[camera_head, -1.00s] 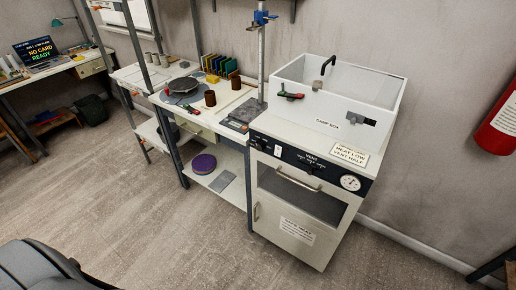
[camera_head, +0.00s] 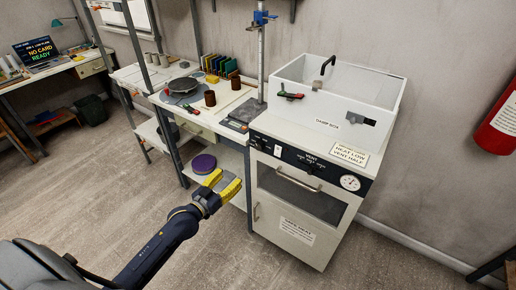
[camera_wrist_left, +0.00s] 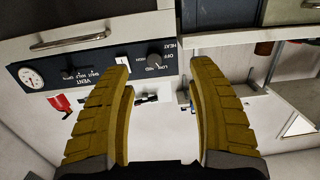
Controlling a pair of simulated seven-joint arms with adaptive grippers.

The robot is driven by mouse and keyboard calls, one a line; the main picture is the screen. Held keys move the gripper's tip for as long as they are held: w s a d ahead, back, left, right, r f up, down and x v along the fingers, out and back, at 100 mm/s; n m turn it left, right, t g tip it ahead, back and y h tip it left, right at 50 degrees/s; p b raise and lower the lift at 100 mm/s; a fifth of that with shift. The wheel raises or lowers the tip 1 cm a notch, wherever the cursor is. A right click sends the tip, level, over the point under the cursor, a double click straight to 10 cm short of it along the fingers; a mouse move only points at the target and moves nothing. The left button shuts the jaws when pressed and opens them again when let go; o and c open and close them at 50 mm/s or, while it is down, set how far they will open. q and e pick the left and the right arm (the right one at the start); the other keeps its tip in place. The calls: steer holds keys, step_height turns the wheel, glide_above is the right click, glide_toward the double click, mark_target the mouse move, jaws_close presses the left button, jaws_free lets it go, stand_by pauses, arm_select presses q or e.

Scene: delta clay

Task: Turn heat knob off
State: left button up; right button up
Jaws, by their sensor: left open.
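The heat knob (camera_head: 258,144) is a small dark knob at the left end of the dark panel (camera_head: 328,174) on the cream oven's front. In the left wrist view, which is upside down, the heat knob (camera_wrist_left: 155,61) sits by lettering reading HEAT, OFF and LOW. Its exact setting is too small to tell. My left gripper (camera_head: 223,185) has yellow fingers, is open and empty, and hangs in front and to the left of the oven, below the panel's height in the picture. In the wrist view the knob shows between the spread fingers, apart from them.
Beside the heat knob is a white switch (camera_head: 278,150); further right are the vent knob (camera_head: 311,167) and a round gauge (camera_head: 350,182). The oven door handle (camera_head: 298,180) juts out below. A workbench with a metal post (camera_head: 261,60) stands left. The floor in front is clear.

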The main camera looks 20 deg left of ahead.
arm_select(q)
step_height(320, 180, up, 4)
steer(key=d, duration=0.2)
glide_toward(258, 148)
steer(key=shift+t+h, duration=0.3)
steer(key=shift+h, duration=0.1)
steer(key=x, duration=1)
steer(key=shift+w+a+f, duration=0.1)
steer(key=shift+a+f, duration=0.15)
steer(key=shift+f, duration=0.05)
steer(key=shift+c, duration=0.2)
jaws_close()
